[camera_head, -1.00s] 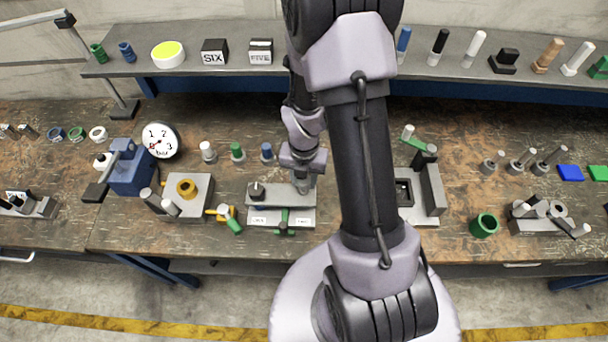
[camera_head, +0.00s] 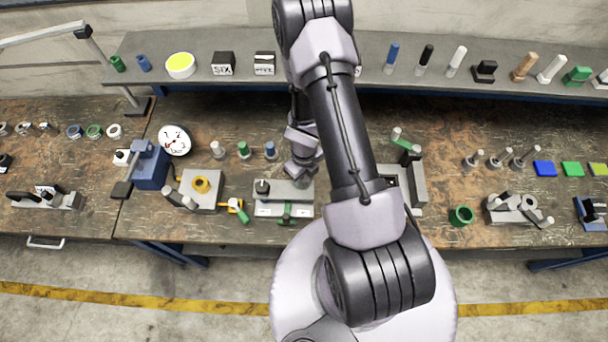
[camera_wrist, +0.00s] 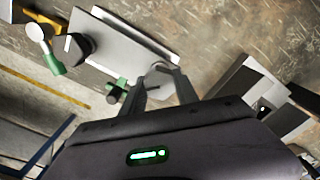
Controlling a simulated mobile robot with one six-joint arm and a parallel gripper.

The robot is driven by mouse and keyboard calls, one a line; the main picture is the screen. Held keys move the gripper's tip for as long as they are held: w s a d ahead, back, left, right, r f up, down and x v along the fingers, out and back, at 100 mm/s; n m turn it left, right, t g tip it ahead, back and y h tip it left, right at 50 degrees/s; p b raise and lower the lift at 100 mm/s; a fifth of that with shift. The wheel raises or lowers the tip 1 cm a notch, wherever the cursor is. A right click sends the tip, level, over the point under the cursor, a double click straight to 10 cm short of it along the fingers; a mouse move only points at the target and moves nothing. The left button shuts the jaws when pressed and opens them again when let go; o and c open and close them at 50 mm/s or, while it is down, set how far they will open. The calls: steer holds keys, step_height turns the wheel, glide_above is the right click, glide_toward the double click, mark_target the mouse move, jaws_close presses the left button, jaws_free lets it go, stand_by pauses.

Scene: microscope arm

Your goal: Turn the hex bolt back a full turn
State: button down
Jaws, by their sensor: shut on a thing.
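A grey block fixture (camera_head: 284,190) with a black knob (camera_head: 262,186) on its left and white labels along the front stands near the table's front edge. My gripper (camera_head: 305,181) is at the right end of this fixture, partly hidden by my wrist. The fixture's plate (camera_wrist: 120,45) shows there, left of the fingers.
A green T-handle (camera_head: 286,213) sits at the fixture's front. A grey fixture (camera_head: 415,185) stands to the right, partly behind my arm.

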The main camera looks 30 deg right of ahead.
steer(key=n, duration=0.4)
steer(key=shift+n, duration=0.3)
steer(key=shift+s+f+n, duration=0.1)
steer(key=shift+s+n, duration=0.05)
steer(key=shift+n, duration=2.05)
steer(key=c, duration=0.9)
jaws_free()
